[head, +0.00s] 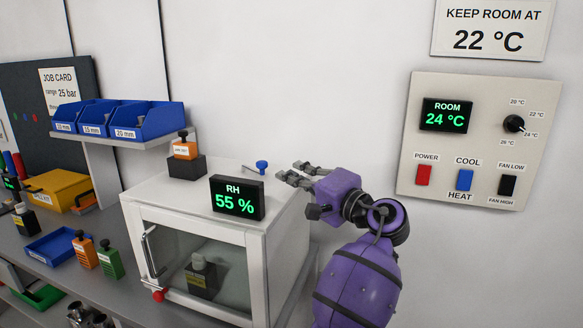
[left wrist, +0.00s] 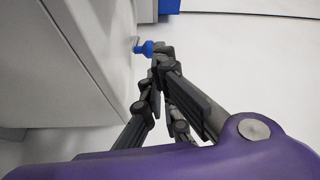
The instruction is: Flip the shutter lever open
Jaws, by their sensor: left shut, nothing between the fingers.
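The shutter lever has a blue knob (head: 262,167) and a thin grey rod. It sits on top of the white cabinet (head: 190,190), near its back right, with the rod pointing left. In the left wrist view the blue knob (left wrist: 147,48) shows just beyond the fingertips. My left gripper (head: 291,170) is shut and empty, just right of the knob at about the cabinet-top height. The left wrist view shows its fingertips (left wrist: 163,58) together close to the knob; I cannot tell whether they touch it. My right gripper is not in view.
A shelf with blue bins (head: 145,122) hangs at left. A control panel (head: 478,140) is on the right wall.

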